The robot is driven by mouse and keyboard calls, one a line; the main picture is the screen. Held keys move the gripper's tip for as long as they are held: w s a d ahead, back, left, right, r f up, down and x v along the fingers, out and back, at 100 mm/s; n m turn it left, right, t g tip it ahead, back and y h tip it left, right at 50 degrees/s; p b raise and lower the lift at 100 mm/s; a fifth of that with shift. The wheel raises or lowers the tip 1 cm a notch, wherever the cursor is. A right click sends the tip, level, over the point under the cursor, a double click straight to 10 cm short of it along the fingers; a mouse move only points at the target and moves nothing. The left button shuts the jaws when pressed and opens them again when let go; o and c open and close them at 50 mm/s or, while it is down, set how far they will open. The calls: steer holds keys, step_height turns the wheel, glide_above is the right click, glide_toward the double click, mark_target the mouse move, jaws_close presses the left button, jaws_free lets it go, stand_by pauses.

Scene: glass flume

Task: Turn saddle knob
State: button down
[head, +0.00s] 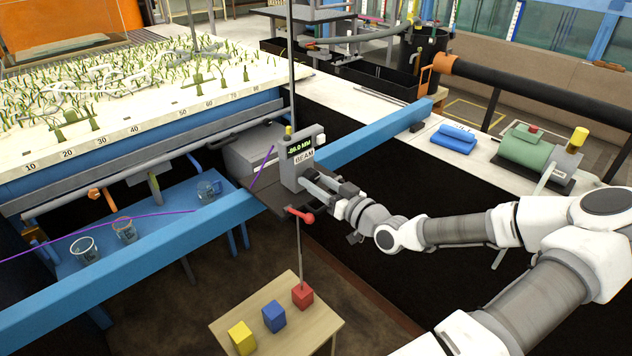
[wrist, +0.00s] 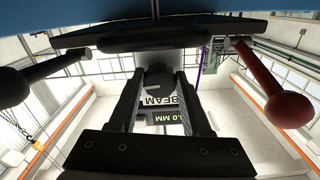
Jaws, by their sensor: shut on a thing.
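The grey saddle (head: 300,172) sits on the blue beam, with a display reading about -86.0 MM and a BEAM label. My gripper (head: 343,190) reaches it from the right. The display (wrist: 170,117) shows only partly between the fingers. A red ball-ended lever (head: 306,217) sticks out below the saddle, apart from my fingers; it also shows in the wrist view (wrist: 287,110).
The blue beam (head: 130,254) runs diagonally across the flume. A thin rod hangs from the saddle toward a small wooden table (head: 315,330) with red (head: 302,295), blue (head: 273,316) and yellow (head: 242,338) blocks. A green motor (head: 525,148) and blue cloth (head: 454,138) lie right.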

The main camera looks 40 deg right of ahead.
stand_by(0.4)
steer(key=shift+c, duration=1.8)
jaws_free()
steer(key=s+d, duration=0.1)
steer(key=s, duration=1.6)
steer(key=shift+s+d, duration=0.15)
steer(key=shift+s, duration=0.1)
